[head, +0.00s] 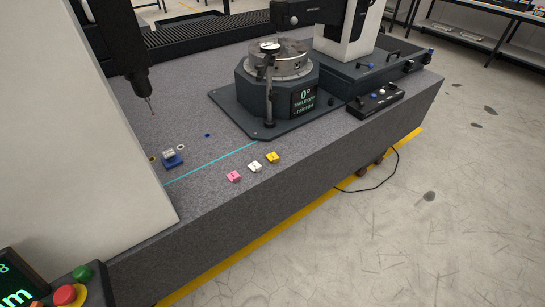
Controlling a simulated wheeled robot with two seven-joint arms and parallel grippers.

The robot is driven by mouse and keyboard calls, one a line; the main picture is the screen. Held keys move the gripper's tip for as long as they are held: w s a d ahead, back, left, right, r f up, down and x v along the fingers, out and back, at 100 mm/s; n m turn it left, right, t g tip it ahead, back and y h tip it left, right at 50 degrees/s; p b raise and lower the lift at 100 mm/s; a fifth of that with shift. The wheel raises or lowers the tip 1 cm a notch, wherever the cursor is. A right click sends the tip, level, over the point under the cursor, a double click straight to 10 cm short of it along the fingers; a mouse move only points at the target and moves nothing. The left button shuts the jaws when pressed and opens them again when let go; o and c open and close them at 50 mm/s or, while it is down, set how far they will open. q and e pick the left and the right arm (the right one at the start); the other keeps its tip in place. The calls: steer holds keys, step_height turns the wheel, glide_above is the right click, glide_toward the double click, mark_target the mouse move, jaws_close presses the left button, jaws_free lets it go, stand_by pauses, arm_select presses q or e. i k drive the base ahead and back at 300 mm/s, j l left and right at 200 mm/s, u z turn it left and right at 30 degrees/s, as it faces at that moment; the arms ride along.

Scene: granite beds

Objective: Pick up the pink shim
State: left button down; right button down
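The pink shim (233,176) is a small pink block lying on the grey granite bed (215,140), close to its front edge. A white block (255,167) and a yellow block (273,157) lie beside it in a row going up and to the right, with gaps between them. Neither of my grippers shows in the head view.
A rotary table (278,85) with a 0° display stands behind the blocks. A probe (148,90) hangs at the left. A small blue and grey piece (171,157) lies left of a cyan line (210,163). A control box (375,102) sits at the right edge.

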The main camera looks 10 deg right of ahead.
mark_target(234, 175)
steer(key=i+l+u, duration=0.95)
steer(key=l, duration=0.2)
steer(key=i+l+u, duration=0.3)
steer(key=l, duration=0.2)
steer(key=k+j, duration=0.05)
steer(key=k, duration=0.05)
